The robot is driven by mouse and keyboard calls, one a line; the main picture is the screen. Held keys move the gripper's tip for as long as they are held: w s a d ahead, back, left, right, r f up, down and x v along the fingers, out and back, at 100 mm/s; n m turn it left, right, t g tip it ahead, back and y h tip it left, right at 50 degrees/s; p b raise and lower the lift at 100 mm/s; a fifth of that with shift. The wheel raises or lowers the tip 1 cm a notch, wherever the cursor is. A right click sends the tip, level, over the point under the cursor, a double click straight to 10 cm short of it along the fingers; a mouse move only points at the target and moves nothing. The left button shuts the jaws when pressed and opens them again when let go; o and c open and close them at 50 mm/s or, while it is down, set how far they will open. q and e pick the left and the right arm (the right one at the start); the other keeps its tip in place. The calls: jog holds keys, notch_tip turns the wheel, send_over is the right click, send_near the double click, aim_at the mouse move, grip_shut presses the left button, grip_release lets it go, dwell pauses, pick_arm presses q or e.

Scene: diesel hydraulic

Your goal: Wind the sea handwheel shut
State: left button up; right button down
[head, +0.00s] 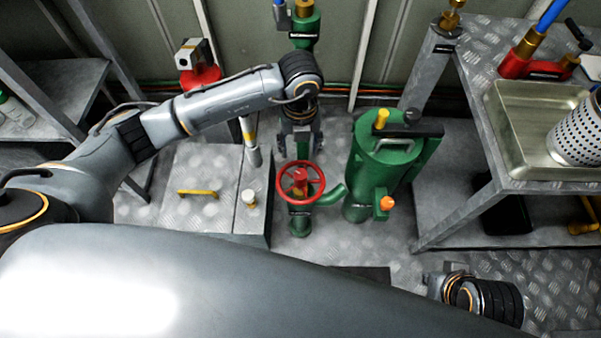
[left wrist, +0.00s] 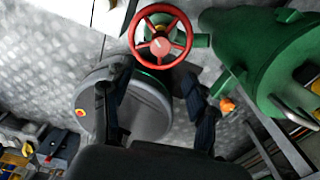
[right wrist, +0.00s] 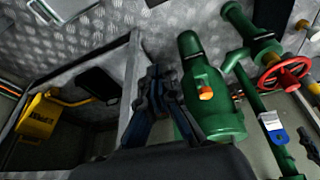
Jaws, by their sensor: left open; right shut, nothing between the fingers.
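The red sea handwheel (head: 299,178) sits on a green valve near the middle of the head view, with its spokes facing up. It also shows at the top of the left wrist view (left wrist: 160,45). A red wheel that looks like it shows at the right of the right wrist view (right wrist: 284,73). My left gripper (head: 300,148) is open just behind the wheel in the head view. Its fingers (left wrist: 156,90) are spread and empty, apart from the rim as far as I can tell. My right gripper (head: 440,282) is low at the right, shut and empty (right wrist: 158,78), away from the wheel.
A green canister (head: 385,160) with an orange knob stands just right of the wheel. A grey box with a yellow handle (head: 198,193) stands to its left. A metal bench (head: 490,150) with a tray (head: 500,115) is at the right. Bare floor (head: 300,242) lies in front.

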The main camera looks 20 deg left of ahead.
pick_arm(q)
jog(key=b, duration=0.2)
send_over(300, 173)
notch_tip(300, 173, down, 7)
jog(key=shift+f, duration=0.1)
notch_tip(300, 173, down, 5)
jog(key=shift+f+b, duration=0.1)
jog(key=shift+b, duration=0.45)
jog(key=shift+d+f, duration=0.1)
jog(key=shift+f, duration=0.25)
pick_arm(e)
jog(key=w+a+r+t+y, duration=0.1)
jog(key=w+t, duration=0.3)
jog(key=w, duration=0.4)
jog(key=shift+w+a+r+t, duration=0.2)
jog(key=shift+w+a+t, duration=0.1)
jog(key=shift+a, duration=0.55)
pick_arm(q)
jog(key=c, duration=1.2)
